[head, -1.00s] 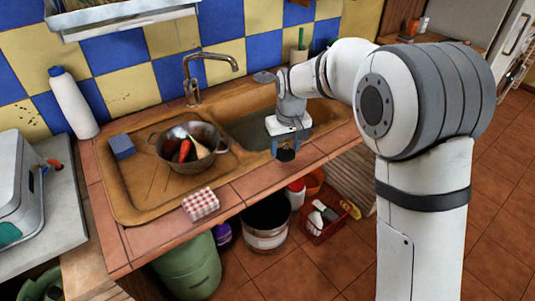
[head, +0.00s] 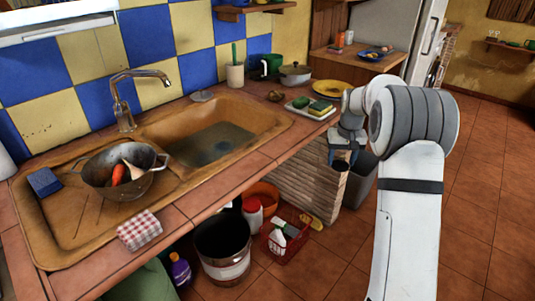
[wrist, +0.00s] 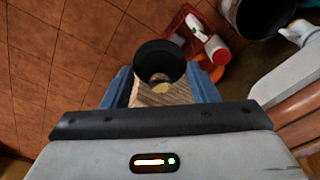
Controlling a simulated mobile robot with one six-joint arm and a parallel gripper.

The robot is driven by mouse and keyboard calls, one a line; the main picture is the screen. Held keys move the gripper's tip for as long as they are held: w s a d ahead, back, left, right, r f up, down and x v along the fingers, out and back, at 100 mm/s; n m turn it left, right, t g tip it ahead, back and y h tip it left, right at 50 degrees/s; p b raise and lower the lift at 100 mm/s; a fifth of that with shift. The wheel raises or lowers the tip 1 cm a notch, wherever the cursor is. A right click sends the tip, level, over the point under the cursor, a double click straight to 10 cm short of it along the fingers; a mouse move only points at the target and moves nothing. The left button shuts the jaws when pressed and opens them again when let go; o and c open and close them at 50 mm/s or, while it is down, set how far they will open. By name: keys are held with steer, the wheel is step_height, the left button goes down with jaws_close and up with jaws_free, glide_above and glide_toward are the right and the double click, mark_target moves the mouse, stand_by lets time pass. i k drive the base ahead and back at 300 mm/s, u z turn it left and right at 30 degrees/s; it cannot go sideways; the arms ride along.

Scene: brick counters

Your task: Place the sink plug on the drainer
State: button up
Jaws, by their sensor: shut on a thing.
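My gripper (head: 342,163) is out past the right end of the brown sink counter, above the floor side of it. In the wrist view its blue fingers are shut on a round black thing, which I take to be the sink plug (wrist: 160,48). In the head view the plug is too small and dark to make out clearly. The drainer (head: 88,222) is the grooved left part of the brown sink unit, well to the left of my gripper. A metal colander (head: 97,180) with vegetables stands on it. The basin (head: 205,142) beside it holds water.
A blue sponge (head: 44,182) lies on the drainer's left, and a red-checked cloth (head: 139,230) at its front edge. The tap (head: 123,115) rises behind. A tray with sponges (head: 312,110) is near my gripper. A bucket (head: 222,248) and red crate (head: 285,241) stand below. The drainer's front is bare.

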mark_target(79, 230)
steer(key=k, duration=1.8)
steer(key=u, duration=0.7)
steer(key=i, duration=1)
steer(key=z, duration=0.05)
